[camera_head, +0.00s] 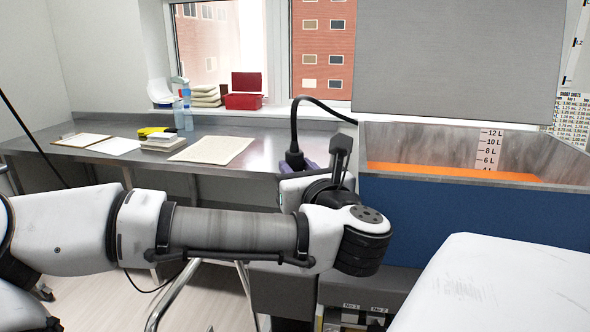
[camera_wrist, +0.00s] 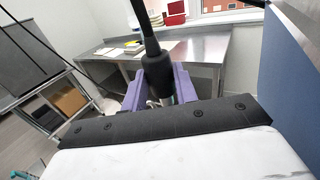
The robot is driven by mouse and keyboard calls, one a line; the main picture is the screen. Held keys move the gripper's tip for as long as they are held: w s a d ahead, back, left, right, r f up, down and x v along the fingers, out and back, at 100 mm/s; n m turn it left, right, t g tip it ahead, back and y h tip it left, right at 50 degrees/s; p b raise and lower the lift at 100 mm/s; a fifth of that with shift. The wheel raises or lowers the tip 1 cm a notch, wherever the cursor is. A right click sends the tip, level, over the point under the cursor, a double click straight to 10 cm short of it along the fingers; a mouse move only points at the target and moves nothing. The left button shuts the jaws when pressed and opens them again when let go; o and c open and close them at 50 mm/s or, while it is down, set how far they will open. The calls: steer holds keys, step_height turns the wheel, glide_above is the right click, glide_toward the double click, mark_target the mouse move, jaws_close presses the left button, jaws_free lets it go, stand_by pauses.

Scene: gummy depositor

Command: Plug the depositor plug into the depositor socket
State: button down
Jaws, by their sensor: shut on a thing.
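The depositor plug (camera_wrist: 158,72) is a black, rounded plug with a thick black cable leaving its top. My gripper (camera_wrist: 158,92) has purple fingers and is shut on the plug, one finger on each side. In the head view the plug (camera_head: 294,157) stands upright in the gripper (camera_head: 297,168), in front of the steel counter, with its cable arching to the right. The plug's lower end is mostly hidden by the gripper. The depositor (camera_head: 450,212) is a blue-fronted unit with an open grey tank at the right. I cannot make out the depositor socket in either view.
Below the depositor are small labels No 1 (camera_head: 350,306) and No 2. In the wrist view, a shelf rack (camera_wrist: 52,92) stands at the left and open floor lies before the counter.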

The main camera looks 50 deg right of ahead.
steer(key=shift+f, duration=0.1)
steer(key=shift+y, duration=0.3)
step_height(320, 180, down, 6)
steer(key=b, duration=0.6)
steer(key=shift+f+b, duration=0.15)
steer(key=shift+b, duration=0.2)
steer(key=shift+f+b, duration=1.15)
steer(key=shift+f, duration=0.1)
steer(key=shift+f+b, duration=0.1)
steer(key=shift+b, duration=0.25)
steer(key=shift+r, duration=0.2)
steer(key=shift+r+p, duration=0.9)
steer(key=shift+r, duration=0.1)
steer(key=c, duration=1)
jaws_free()
